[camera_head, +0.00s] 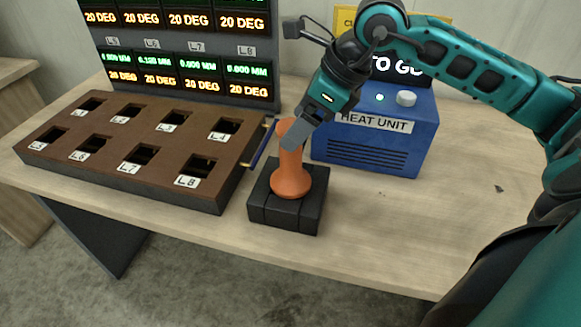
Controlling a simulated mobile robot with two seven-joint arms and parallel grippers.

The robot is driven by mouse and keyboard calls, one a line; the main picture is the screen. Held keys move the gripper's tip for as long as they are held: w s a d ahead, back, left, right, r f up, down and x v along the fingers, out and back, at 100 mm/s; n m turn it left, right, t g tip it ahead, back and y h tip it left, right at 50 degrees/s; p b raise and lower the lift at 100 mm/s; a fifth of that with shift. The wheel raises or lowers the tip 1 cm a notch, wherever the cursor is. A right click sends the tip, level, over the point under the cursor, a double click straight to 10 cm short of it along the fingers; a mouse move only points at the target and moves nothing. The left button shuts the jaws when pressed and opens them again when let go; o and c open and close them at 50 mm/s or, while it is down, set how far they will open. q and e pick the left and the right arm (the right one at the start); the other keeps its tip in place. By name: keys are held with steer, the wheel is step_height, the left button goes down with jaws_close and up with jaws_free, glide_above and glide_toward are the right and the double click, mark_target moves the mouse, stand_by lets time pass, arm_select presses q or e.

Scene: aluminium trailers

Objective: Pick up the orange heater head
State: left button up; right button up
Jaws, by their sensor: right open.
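The orange heater head (291,178) stands upright on a black square base (262,207) in the middle of the table. My right gripper (288,134) comes down from the upper right and is tilted over the top of the heater head. Its fingers are open, with the top of the heater head at or between them. The near finger hides part of the upper end, so I cannot tell whether they touch. My left gripper is not in view.
A blue heat unit (375,150) stands right behind the heater head. A brown block (120,150) with labelled square holes lies to the left, and a display panel (180,45) stands behind it. The wooden table (400,230) is clear at the right front.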

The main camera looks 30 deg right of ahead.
mark_target(291, 163)
steer(key=x, duration=0.5)
steer(key=shift+a+f, duration=0.15)
steer(key=shift+f, duration=0.05)
jaws_close()
stand_by(0.6)
steer(key=shift+r, duration=0.15)
